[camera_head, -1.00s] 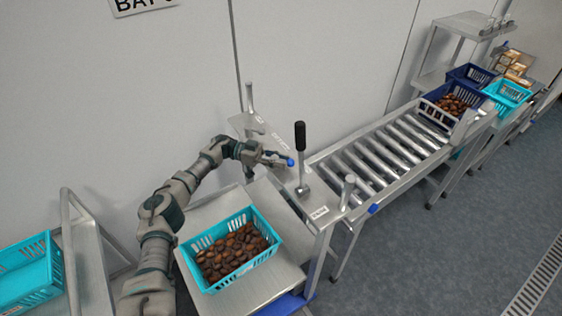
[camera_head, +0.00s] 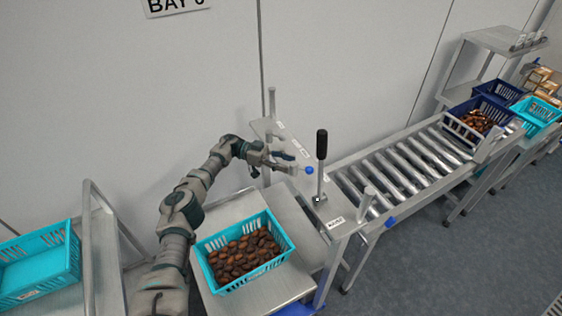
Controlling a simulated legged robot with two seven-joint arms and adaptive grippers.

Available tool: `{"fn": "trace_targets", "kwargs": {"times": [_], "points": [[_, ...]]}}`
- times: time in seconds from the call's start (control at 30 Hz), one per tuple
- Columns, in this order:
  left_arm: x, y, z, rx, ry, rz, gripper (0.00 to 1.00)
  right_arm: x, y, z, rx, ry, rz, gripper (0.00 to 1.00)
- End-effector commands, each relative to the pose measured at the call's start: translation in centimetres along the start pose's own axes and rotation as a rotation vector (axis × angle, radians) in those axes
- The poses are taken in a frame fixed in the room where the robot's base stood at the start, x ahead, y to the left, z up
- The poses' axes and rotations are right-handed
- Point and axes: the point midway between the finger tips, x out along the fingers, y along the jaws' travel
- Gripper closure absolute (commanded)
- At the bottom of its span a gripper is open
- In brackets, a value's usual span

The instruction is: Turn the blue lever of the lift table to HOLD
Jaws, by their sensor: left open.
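The lift table (camera_head: 342,226) has a small blue ball knob (camera_head: 309,170), the blue lever's end, on a short pale rod pointing toward my gripper. My left gripper (camera_head: 289,164) is open just left of the knob, its fingers spread close to the rod; I cannot tell whether they touch it. A black-handled upright lever (camera_head: 321,150) stands just right of the knob. The small labels on the table top are too small to read. My right gripper is out of view.
A turquoise crate of dates (camera_head: 207,261) stands on the platform in front of the lift table. A roller conveyor (camera_head: 384,169) runs right to a dark blue crate (camera_head: 466,134). Another turquoise crate (camera_head: 40,283) is at the far left. The wall is behind.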

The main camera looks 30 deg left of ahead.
Motion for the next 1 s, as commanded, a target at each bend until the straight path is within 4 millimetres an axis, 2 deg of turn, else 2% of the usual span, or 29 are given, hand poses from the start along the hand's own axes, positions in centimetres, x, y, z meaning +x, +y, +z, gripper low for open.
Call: {"fn": "trace_targets", "kwargs": {"times": [0.13, 0.33, 1.0], "points": [[-1.5, -0.2, 0.0, 0.001, 0.0, -0.001, 0.52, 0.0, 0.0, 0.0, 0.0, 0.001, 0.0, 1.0], [-2.6, -0.1, 0.1, -0.001, 0.001, 0.0, 0.52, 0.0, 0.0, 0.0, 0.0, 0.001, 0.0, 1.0], [-2.8, -0.1, 0.1, -0.001, 0.0, 0.001, 0.52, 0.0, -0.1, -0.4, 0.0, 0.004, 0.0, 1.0]]}}
